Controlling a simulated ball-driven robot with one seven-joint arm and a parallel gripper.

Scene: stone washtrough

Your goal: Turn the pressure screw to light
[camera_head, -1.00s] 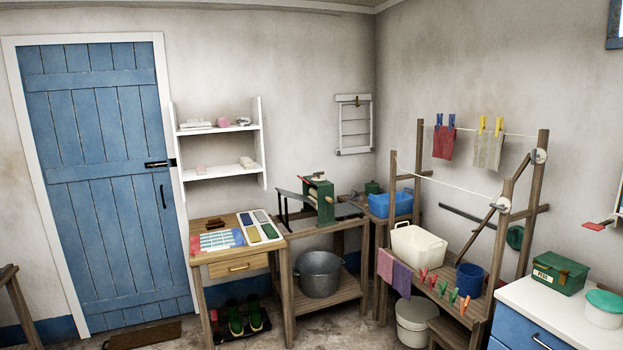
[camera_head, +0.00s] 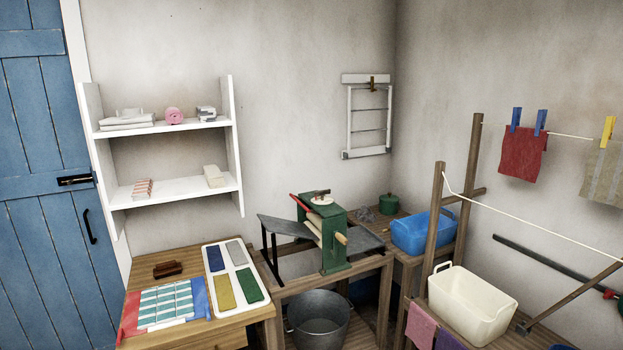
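The green mangle (camera_head: 334,238) stands on a wooden stand right of the middle. A pale round dial with a dark handle, which looks like the pressure screw (camera_head: 321,198), sits on its top. Its setting marks are too small to read. A red lever (camera_head: 300,203) and pale rollers (camera_head: 313,230) show on the mangle's left side, and a wooden crank knob (camera_head: 341,239) on its front. Grey feed boards (camera_head: 285,227) reach out on both sides. My gripper is not in view.
A wooden table (camera_head: 240,320) with a paint-like tray (camera_head: 211,262) and striped cloths stands left of the mangle. A metal tub (camera_head: 320,322) sits below it. A blue basin (camera_head: 415,232), cream basket (camera_head: 470,305) and drying posts crowd the right. A white shelf (camera_head: 170,190) hangs above the table.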

